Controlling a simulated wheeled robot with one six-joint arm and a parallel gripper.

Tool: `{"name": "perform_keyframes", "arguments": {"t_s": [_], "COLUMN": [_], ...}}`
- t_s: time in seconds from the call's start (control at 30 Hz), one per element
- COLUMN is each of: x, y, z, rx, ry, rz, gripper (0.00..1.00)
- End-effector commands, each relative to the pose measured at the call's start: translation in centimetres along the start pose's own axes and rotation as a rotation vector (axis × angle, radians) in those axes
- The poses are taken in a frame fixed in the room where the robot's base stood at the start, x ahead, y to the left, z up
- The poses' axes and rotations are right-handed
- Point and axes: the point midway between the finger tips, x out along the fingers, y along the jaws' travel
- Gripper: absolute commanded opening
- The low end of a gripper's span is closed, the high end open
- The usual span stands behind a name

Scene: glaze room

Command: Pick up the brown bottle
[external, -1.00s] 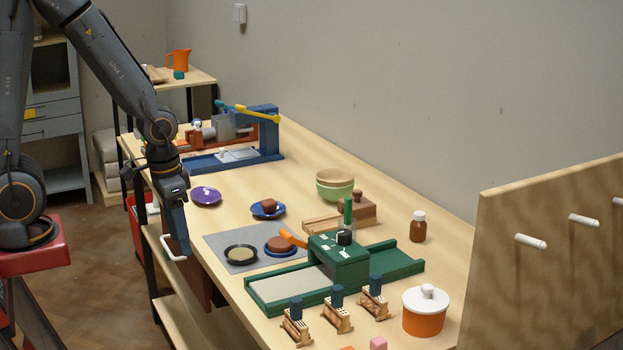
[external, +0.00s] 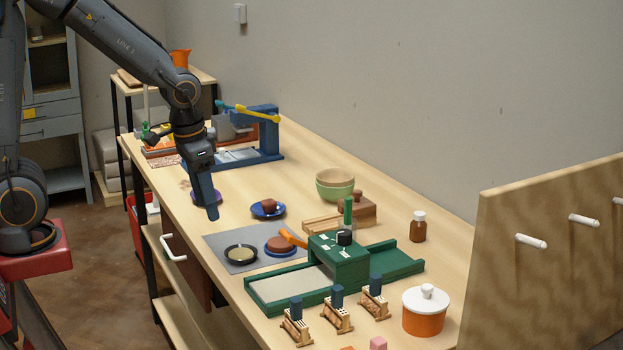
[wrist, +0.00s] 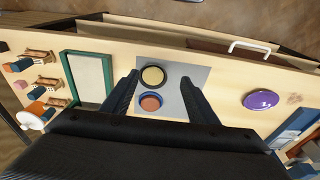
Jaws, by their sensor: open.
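The brown bottle (external: 418,228) stands upright with a white cap on the right part of the table, behind the green press and left of the pegboard. It is not visible in the wrist view. My gripper (external: 213,214) points down over the left front part of the table, far to the left of the bottle. In the wrist view my gripper (wrist: 160,82) has its two fingers spread apart with nothing held between them. The grey mat with two round dishes shows beyond them.
A green press (external: 340,262), an orange pot with white lid (external: 424,312) and stacked bowls (external: 335,185) stand around the bottle's side of the table. The grey mat (external: 215,240) carries two dishes. A pegboard (external: 560,260) rises at the right.

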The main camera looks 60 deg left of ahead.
Motion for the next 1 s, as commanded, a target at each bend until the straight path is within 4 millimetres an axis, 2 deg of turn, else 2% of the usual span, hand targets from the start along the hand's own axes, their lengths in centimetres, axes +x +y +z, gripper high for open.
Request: {"name": "perform_keyframes", "arguments": {"t_s": [0.27,0.37,0.6,0.7,0.8,1.0], "x": [1.2,2.0,5.0,5.8,6.4,7.3], "y": [1.3,2.1,6.0,7.6,8.8,10.5], "z": [-9.8,-14.8,-30.1,-34.8,-38.0,-42.0], "rx": [0.004,0.006,0.005,0.004,0.001,0.0], "ry": [0.078,0.121,0.262,0.313,0.351,0.398], "rz": [-0.007,-0.009,-0.008,-0.004,0.0,0.006], "gripper": [0.54,0.54,0.54,0.54,0.54,0.54]}}
